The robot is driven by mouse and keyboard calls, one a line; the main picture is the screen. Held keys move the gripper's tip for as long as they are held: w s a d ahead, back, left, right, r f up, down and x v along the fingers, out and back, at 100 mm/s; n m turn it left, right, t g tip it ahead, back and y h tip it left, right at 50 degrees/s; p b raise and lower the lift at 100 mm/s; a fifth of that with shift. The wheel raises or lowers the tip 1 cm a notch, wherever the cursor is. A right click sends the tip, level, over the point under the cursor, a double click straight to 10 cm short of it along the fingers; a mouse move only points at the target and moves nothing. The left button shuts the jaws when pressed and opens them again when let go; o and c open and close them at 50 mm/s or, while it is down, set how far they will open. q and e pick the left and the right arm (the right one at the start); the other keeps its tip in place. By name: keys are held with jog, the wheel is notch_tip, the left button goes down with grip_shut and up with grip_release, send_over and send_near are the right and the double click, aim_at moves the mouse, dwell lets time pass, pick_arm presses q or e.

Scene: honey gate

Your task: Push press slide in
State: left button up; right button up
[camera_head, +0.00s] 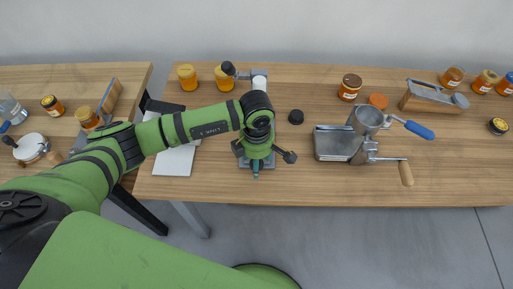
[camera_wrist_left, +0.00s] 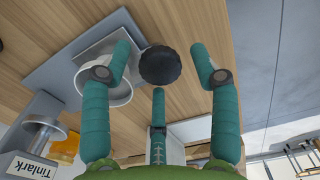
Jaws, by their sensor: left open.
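The press, with a grey base plate (camera_head: 270,163) and a pale upright post (camera_head: 259,79), stands near the table's front middle. My left gripper (camera_head: 256,158) is low over its front part. In the left wrist view the grey plate (camera_wrist_left: 62,78) carries a pale round cup (camera_wrist_left: 118,92). A dark round knob (camera_wrist_left: 160,65) lies between the open teal fingers of my left gripper (camera_wrist_left: 160,75), apparently without contact. I cannot tell how the knob joins the slide. My arm hides most of the press in the head view. My right gripper is not in view.
A metal grinder (camera_head: 367,121) with a blue handle and tray stands to the right. A small black disc (camera_head: 296,117) lies between. Honey jars (camera_head: 187,77) stand behind left; another jar (camera_head: 349,87) stands behind right. A white board (camera_head: 174,161) lies left. The front table edge is close.

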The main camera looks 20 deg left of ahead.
pick_arm(q)
jog(key=shift+r+p, duration=1.55)
jog(key=shift+r, duration=1.35)
